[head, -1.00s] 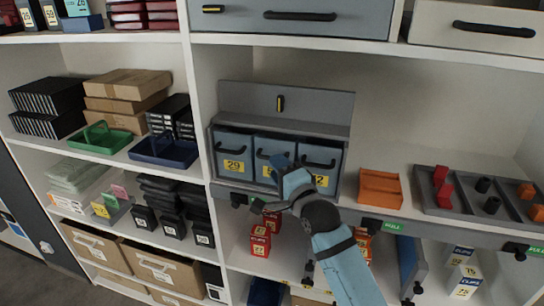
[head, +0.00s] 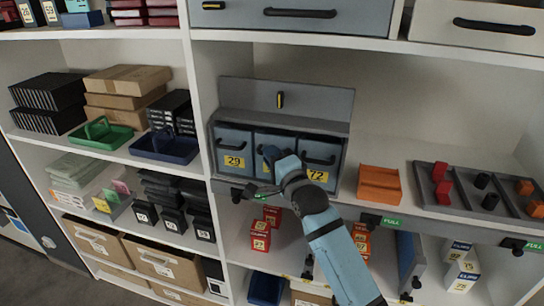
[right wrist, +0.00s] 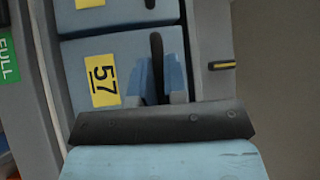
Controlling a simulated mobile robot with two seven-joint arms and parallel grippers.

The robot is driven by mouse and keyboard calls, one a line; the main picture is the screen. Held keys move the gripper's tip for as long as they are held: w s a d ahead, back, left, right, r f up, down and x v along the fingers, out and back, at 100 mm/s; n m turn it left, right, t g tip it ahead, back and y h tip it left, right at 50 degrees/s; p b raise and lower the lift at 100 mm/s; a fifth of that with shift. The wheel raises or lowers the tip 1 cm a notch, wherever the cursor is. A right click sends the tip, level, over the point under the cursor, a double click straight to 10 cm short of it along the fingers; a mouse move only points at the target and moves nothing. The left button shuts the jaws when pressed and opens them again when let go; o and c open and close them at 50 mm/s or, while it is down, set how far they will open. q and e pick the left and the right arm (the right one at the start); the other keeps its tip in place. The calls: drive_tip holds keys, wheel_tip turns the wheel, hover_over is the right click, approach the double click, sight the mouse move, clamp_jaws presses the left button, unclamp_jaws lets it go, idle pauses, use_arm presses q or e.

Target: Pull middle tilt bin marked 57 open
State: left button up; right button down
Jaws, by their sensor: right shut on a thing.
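The middle tilt bin (head: 264,142) is blue-grey and sits between bin 29 (head: 234,147) and bin 72 (head: 320,157). Its yellow 57 label shows sideways in the right wrist view, on the bin's front (right wrist: 128,50); in the head view my right arm covers most of that front. My right gripper (head: 272,156) is at this bin, and in the right wrist view its blue fingers (right wrist: 160,82) are shut on the black bar handle (right wrist: 156,52), one on each side. The bin looks about flush with its neighbours. My left gripper is not in view.
The bins stand in a grey rack (head: 282,105) on a white shelf. An orange tray (head: 380,184) and a grey tray of blocks (head: 468,187) are to the right. Red boxes (head: 261,236) stand on the shelf below. Black clips line the shelf edge.

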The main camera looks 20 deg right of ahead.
drive_tip(key=shift+f, duration=0.1)
drive_tip(key=s+a+f+n+t+y+b, duration=0.3)
drive_tip(key=s+f+n+y+b, duration=0.2)
drive_tip(key=n+b, duration=0.5)
drive_tip(key=shift+s+a+f+t+y+b, duration=0.25)
drive_tip(key=shift+a+f+t+y+b, duration=0.1)
drive_tip(key=shift+y+b, duration=0.6)
drive_tip(key=c, duration=1.2)
unclamp_jaws()
drive_tip(key=shift+o, duration=0.2)
